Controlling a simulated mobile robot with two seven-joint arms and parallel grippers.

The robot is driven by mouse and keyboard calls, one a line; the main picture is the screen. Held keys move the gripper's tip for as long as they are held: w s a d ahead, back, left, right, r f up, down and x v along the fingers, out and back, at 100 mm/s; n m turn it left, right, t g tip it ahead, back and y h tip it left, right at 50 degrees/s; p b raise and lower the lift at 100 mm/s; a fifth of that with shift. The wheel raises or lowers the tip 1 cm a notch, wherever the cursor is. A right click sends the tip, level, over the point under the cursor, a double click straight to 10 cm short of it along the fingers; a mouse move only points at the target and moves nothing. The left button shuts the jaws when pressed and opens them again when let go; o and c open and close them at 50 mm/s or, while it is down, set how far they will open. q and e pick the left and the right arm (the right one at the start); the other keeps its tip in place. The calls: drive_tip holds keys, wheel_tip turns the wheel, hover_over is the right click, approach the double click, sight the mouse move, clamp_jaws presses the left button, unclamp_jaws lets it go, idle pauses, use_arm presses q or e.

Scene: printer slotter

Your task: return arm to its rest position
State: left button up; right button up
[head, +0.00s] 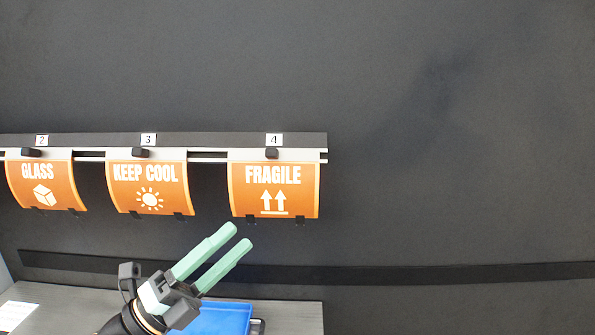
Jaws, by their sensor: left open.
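My left gripper (240,238) comes in from the bottom left with two green fingers pointing up and to the right. The fingers are apart with nothing between them. It is below the orange FRAGILE label (273,190) under number 4 and appears apart from it. The orange KEEP COOL label (149,188) under number 3 and the orange GLASS label (45,186) under number 2 hang to the left. My right gripper is not in view.
A dark rack (200,141) with a light rail holds the labels on the dark wall. A blue tray (224,319) stands on a grey surface (292,316) at the bottom, partly hidden by my left gripper. A black strip (430,274) crosses the wall. The right side is clear.

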use_arm(q)
drive_tip(key=a+f+n+t+y+p, duration=0.1)
drive_tip(key=a+f+n+t+y, duration=0.2)
drive_tip(key=f+n+y, duration=0.6)
drive_tip(key=a+f+n+t+y+p, duration=0.1)
drive_tip(key=a+f+n+t+y, duration=0.3)
drive_tip(key=f+n, duration=0.85)
drive_tip(key=s+f+n+g+y, duration=0.2)
drive_tip(key=s+f+n+g, duration=0.3)
drive_tip(key=s+f, duration=0.4)
drive_tip(key=s+f+n+g+y+p, duration=0.1)
drive_tip(key=s+f+n+g+y, duration=0.2)
drive_tip(key=s+f, duration=0.7)
wheel_tip(320, 180, down, 4)
drive_tip(key=n+g, duration=0.2)
drive_tip(key=shift+f+g, duration=0.2)
drive_tip(key=shift+g, duration=0.1)
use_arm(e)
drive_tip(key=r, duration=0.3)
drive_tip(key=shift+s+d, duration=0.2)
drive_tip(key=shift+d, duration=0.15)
use_arm(q)
drive_tip(key=shift+d, duration=0.1)
drive_tip(key=shift+c, duration=0.6)
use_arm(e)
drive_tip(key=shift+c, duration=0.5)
use_arm(q)
drive_tip(key=shift+w+d, duration=0.1)
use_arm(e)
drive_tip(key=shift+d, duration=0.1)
